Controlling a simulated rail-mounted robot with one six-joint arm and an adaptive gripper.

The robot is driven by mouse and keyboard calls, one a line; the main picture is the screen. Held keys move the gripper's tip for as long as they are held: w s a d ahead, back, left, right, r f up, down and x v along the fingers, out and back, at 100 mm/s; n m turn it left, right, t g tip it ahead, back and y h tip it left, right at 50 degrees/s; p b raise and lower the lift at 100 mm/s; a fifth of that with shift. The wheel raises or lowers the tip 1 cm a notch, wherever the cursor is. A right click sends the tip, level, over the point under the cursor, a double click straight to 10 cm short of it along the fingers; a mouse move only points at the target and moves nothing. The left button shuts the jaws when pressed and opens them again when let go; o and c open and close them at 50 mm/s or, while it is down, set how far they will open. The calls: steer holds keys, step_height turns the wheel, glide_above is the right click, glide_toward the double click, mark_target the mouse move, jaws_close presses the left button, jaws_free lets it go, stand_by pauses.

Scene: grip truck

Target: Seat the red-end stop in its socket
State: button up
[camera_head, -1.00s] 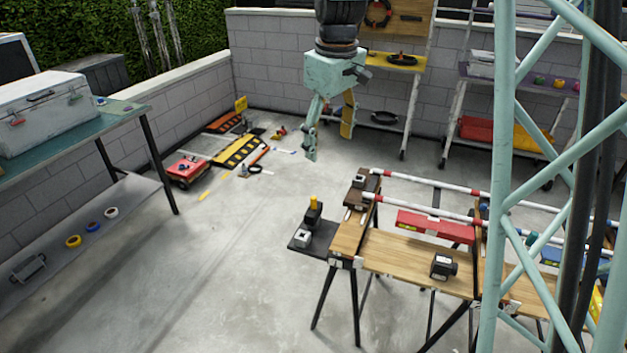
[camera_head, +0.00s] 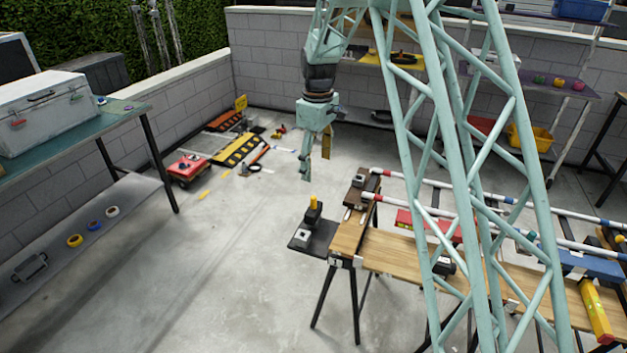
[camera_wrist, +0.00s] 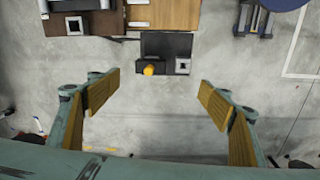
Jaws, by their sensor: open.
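A black stop with a yellow knob (camera_head: 313,209) stands upright on a small dark shelf (camera_head: 323,239) at the left end of the workbench. Beside it is a pale square piece with a dark centre (camera_head: 301,236). In the wrist view the yellow knob (camera_wrist: 148,70) and the pale square (camera_wrist: 183,65) sit side by side on the shelf (camera_wrist: 166,44). My gripper (camera_head: 316,165) is open and empty above the shelf. In the wrist view its yellow-padded fingers (camera_wrist: 158,98) are wide apart, and the knob shows between them, slightly beyond their tips.
The wooden workbench (camera_head: 393,250) carries red-and-white rails (camera_head: 408,174), with a dark block (camera_head: 358,180) near their left end. My lattice column hides part of the bench. A yellow tool (camera_head: 597,312) lies at right. The floor left of the shelf is clear.

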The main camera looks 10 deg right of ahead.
steer(key=n, duration=0.1)
glide_above(313, 197)
step_height(313, 197, down, 10)
steer(key=shift+d, duration=0.1)
steer(key=shift+f+b, duration=1.15)
steer(key=shift+f, duration=5.7)
steer(key=shift+c, duration=0.8)
steer(key=c, duration=0.9)
steer(key=shift+r+p, duration=1.3)
steer(key=shift+r, duration=1.75)
